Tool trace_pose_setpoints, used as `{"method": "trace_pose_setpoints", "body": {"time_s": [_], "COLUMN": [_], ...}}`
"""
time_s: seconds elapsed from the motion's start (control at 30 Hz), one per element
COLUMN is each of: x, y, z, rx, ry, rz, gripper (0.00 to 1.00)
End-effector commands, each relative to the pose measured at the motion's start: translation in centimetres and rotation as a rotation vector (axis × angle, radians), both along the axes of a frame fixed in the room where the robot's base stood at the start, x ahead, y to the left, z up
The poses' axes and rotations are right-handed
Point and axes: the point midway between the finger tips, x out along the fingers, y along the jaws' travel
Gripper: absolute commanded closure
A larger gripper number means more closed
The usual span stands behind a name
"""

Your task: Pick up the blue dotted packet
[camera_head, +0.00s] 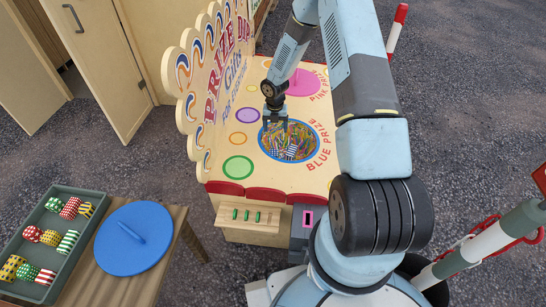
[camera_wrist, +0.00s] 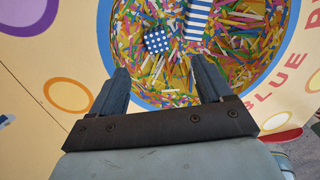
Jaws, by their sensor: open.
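The blue dotted packet (camera_wrist: 156,40) lies on colourful paper strips inside the blue-rimmed hole, in the upper left part of the hole in the wrist view. It is blue with white dots. A blue-and-white striped packet (camera_wrist: 197,18) lies just to its right, partly cut off by the frame's top. My gripper (camera_wrist: 160,80) is open and empty, its two fingers apart over the near edge of the hole, with the dotted packet ahead of them. In the head view my gripper (camera_head: 274,122) hangs over the hole and partly hides its contents.
The hole's blue rim (camera_head: 318,150) is set in a cream stall top marked "BLUE PRIZE". The scalloped sign board (camera_head: 210,92) stands close on the left. A blue lid (camera_head: 122,254) and a green tray (camera_head: 84,192) of striped and dotted packets are on a wooden table at lower left.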

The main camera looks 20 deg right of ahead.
Motion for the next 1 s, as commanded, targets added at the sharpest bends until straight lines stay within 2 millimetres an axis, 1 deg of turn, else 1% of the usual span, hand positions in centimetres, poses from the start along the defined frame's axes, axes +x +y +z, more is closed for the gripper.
{"method": "trace_pose_setpoints", "body": {"time_s": [0.03, 0.1, 0.37, 0.7, 0.83, 1.0], "x": [-0.1, -0.2, -0.4, -0.4, -0.4, -0.3], "y": [0.1, 0.3, 0.6, 0.6, 0.5, 0.5], "z": [-1.1, -2.1, -4.2, -9.7, -11.0, -11.7], "rx": [0.006, 0.014, 0.024, 0.023, 0.023, 0.023], "ry": [0.008, 0.013, 0.019, 0.019, 0.019, 0.017], "rz": [0.026, 0.058, 0.1, 0.1, 0.099, 0.098], "gripper": [0.21, 0.21, 0.21, 0.21, 0.21, 0.21]}}
